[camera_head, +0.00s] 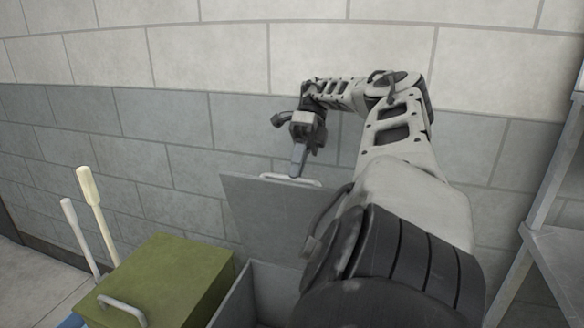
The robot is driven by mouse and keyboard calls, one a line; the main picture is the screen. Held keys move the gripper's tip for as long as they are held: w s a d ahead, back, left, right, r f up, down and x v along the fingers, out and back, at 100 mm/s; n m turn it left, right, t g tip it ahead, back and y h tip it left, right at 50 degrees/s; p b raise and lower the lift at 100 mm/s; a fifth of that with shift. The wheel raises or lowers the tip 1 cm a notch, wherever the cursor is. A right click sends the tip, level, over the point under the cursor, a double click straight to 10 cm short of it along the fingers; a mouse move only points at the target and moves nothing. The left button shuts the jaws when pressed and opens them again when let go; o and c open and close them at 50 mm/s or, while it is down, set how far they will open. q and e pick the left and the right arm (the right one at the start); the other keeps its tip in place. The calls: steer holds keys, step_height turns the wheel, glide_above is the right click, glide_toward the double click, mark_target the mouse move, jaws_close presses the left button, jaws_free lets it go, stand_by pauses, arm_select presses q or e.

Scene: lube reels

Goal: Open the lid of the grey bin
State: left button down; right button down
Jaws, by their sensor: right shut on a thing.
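The grey bin (236,296) stands at the bottom middle, with part of its open top showing. Its grey lid (262,212) is raised and stands tilted up in front of the wall. A light handle (291,179) runs along the lid's upper edge. My right gripper (298,170) reaches over from the right and is shut on this handle. My right arm hides the right part of the lid and much of the bin. My left gripper is not in view.
A green bin (180,272) with a closed lid and a light handle (122,308) stands left of the grey bin. Two pale long handles (92,205) stick up behind it. A block wall (150,130) is close behind; a metal shelf (556,245) stands at the right.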

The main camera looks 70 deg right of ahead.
steer(key=shift+s+f, duration=0.1)
steer(key=shift+f, duration=0.8)
steer(key=c, duration=1.8)
jaws_free()
steer(key=o, duration=0.3)
steer(key=shift+d+f, duration=0.2)
steer(key=shift+d, duration=0.05)
steer(key=shift+o, duration=0.2)
steer(key=shift+d, duration=0.1)
steer(key=shift+r, duration=0.2)
